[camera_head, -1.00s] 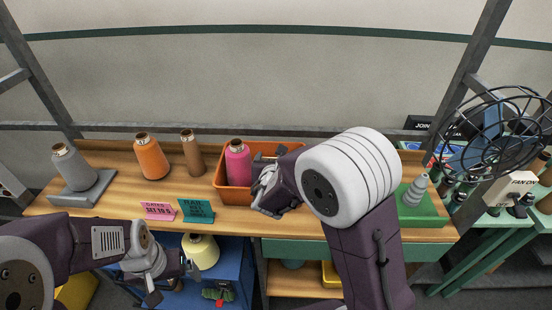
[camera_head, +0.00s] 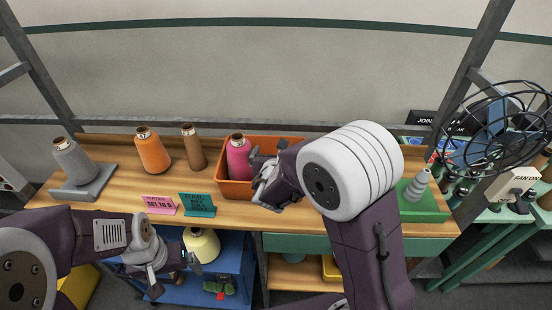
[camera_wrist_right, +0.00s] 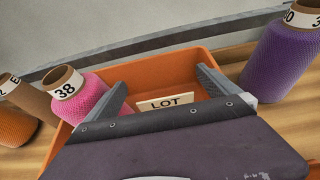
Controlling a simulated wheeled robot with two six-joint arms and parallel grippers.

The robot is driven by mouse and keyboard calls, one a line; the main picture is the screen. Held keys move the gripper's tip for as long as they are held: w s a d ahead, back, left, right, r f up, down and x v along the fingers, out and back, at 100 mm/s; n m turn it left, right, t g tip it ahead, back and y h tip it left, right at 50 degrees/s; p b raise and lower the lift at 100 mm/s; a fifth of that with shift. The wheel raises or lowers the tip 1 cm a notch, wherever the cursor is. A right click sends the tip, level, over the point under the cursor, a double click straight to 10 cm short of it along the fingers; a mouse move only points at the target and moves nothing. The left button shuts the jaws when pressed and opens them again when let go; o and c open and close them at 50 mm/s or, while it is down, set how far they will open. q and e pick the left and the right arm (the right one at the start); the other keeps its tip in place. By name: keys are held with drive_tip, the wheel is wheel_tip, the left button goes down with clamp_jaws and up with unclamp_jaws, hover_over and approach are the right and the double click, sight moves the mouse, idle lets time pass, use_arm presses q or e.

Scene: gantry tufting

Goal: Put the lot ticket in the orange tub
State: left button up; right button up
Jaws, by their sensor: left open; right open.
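The lot ticket (camera_wrist_right: 165,102), a pale card marked LOT, shows inside the orange tub (camera_wrist_right: 196,60) in the right wrist view, beyond and between my right fingers. Its lower part is hidden by my gripper body, so I cannot tell what it rests on. In the head view the orange tub (camera_head: 235,190) stands mid-table and my right arm covers part of it. My right gripper (camera_head: 262,176) is open over the tub; its spread fingers also show in the wrist view (camera_wrist_right: 160,87). My left gripper (camera_head: 174,279) is open and empty in front of the table.
A pink cone (camera_head: 238,158) stands in the tub's left end. Orange (camera_head: 153,153) and brown (camera_head: 193,150) cones stand left of it. A purple cone (camera_wrist_right: 285,58) stands to the right. Pink (camera_head: 159,206) and teal (camera_head: 198,205) signs line the front edge.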

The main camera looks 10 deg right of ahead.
use_arm(q)
drive_tip(key=shift+r+b, duration=0.3)
use_arm(e)
drive_tip(key=v, duration=1.2)
drive_tip(key=shift+r, duration=0.2)
